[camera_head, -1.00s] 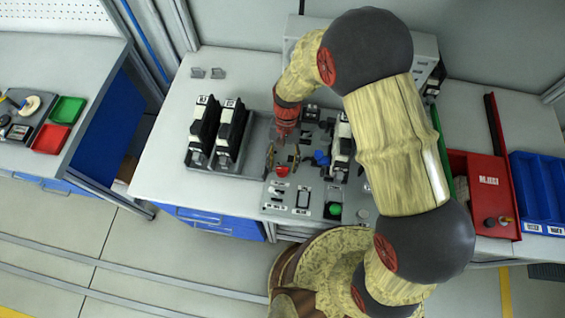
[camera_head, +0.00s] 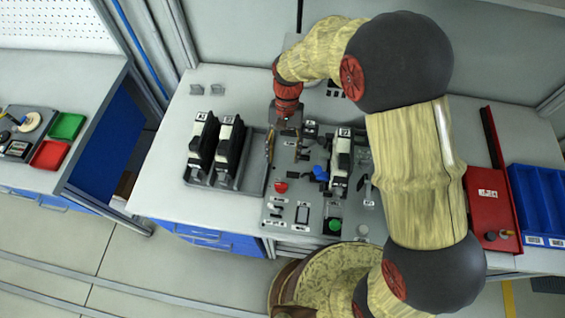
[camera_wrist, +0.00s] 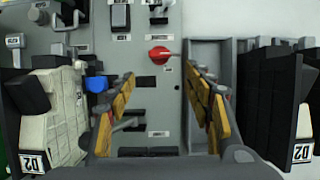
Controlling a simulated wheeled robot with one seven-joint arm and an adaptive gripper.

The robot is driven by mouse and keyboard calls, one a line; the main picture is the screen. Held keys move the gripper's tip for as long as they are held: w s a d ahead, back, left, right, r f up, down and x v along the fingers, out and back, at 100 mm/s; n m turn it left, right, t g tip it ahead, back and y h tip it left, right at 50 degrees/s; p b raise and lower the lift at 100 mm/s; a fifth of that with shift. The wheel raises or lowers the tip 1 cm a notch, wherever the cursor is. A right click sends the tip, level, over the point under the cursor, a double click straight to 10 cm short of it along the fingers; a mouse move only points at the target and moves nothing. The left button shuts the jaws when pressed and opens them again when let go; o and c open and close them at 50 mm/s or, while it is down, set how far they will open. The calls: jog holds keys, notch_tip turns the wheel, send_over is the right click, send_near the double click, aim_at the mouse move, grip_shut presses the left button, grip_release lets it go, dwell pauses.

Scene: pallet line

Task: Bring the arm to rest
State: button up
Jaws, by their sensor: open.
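My gripper (camera_head: 281,132) is above the back left part of the grey control panel (camera_head: 292,222), with my arm reaching over the panel from the right. In the wrist view my gripper (camera_wrist: 163,88) has its two yellow-padded fingers spread apart, with nothing between them. Behind the fingers are the panel face and a red knob (camera_wrist: 159,55). A black-and-white module (camera_head: 341,160) stands on the panel, right of my gripper and apart from it. My arm hides part of the panel's right side.
Two black-and-white modules (camera_head: 229,148) stand in a grey tray (camera_head: 250,183) left of the panel. The bench's left part (camera_head: 160,165) is clear. Two small brackets lie at the back left.

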jog(key=shift+w+r, duration=0.15)
jog(key=shift+r, duration=0.2)
dwell(0.4)
jog(key=s+d+r+t+b, duration=0.3)
jog(key=s+d+r+t, duration=0.2)
jog(key=d+r, duration=0.5)
jog(key=s+d+r+t+b, duration=0.3)
jog(key=s+d+r+t, duration=0.2)
jog(key=s+d+r, duration=0.3)
jog(key=shift+s+d+r+n, duration=0.35)
jog(key=shift+d+r, duration=0.75)
jog(key=shift+d, duration=1.1)
jog(key=shift+w, duration=0.1)
jog(key=shift+c, duration=0.7)
